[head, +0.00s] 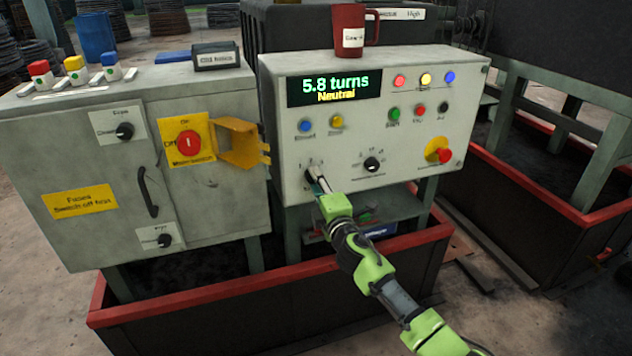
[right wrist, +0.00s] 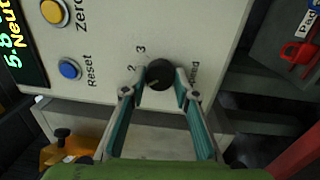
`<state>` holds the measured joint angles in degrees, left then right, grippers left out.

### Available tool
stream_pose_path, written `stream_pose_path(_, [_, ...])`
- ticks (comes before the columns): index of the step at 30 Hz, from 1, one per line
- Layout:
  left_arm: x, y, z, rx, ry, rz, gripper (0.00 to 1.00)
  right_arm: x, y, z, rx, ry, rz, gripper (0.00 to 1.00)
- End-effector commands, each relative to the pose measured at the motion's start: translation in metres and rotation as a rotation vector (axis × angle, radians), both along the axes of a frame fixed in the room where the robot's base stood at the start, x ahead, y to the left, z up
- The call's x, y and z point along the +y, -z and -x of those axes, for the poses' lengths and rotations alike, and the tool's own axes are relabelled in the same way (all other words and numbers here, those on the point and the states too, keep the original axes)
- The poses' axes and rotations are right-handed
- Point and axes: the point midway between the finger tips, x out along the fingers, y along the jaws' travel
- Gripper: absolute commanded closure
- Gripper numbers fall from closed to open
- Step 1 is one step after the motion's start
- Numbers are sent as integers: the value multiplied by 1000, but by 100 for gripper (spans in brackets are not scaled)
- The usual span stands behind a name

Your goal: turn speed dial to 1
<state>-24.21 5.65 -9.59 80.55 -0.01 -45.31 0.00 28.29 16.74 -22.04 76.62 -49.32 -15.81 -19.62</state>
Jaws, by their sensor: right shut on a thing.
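The speed dial is a round black knob on the front of the light grey control box (head: 440,80). In the right wrist view the speed dial (right wrist: 160,74) sits between the fingertips, with the numbers 2 and 3 printed beside it and a partly covered label ending in "eed". A 1 is not visible there, and I cannot make out where the pointer aims. My right gripper (head: 316,180) reaches the lower left of the box and is shut on the dial; it also shows in the right wrist view (right wrist: 159,88). My left gripper is not in view.
Another black knob (head: 372,164) and a red stop button (head: 444,155) are to the right. An open yellow cover (head: 238,143) juts out left of the box. A red mug (head: 349,25) stands on top.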

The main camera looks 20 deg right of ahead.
Motion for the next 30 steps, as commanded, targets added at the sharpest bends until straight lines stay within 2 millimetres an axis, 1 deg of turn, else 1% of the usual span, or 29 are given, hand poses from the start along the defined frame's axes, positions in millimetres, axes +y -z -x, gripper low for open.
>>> stream_pose_path(4, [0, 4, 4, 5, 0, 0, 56, 1, 1, 0, 0, -2, 82, 94])
stream_pose_path(10, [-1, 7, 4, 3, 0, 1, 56, 0, 2, 0, -2, -1, 148, 94])
stream_pose_path(27, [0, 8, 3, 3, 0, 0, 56, 0, 2, 0, -3, -1, 178, 94])
stream_pose_path(28, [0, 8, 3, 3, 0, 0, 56, 0, 2, 0, -3, -1, 178, 67])
stream_pose_path(29, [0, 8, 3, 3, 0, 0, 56, 0, 2, 0, -3, -1, 178, 60])
stream_pose_path(30, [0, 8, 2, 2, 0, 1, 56, 0, 2, 0, -3, -1, 178, 56])
